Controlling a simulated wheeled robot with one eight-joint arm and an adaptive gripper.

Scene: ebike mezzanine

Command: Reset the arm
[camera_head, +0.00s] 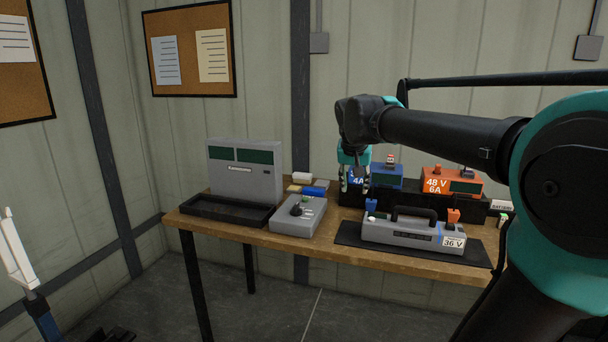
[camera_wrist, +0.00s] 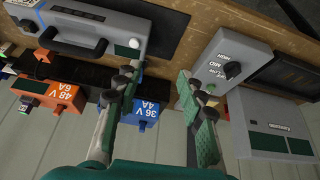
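My arm reaches in from the right of the head view, and my gripper (camera_head: 354,176) hangs over the back of the table, in front of the blue charger. In the wrist view my gripper (camera_wrist: 162,82) has its two fingers well apart, with nothing between them. The wrist picture is turned over, with the wall at the bottom. The grey battery marked 36 V (camera_head: 415,232) lies on a dark mat in front of my gripper. The blue charger (camera_head: 386,176) is partly hidden by my gripper in the head view.
An orange 48 V charger (camera_head: 452,184) stands right of the blue one on a black rack. A grey box with a knob (camera_head: 299,215) and a grey display unit (camera_head: 245,172) with a black tray (camera_head: 228,209) stand on the table's (camera_head: 335,248) left part. Pinboards hang on the wall.

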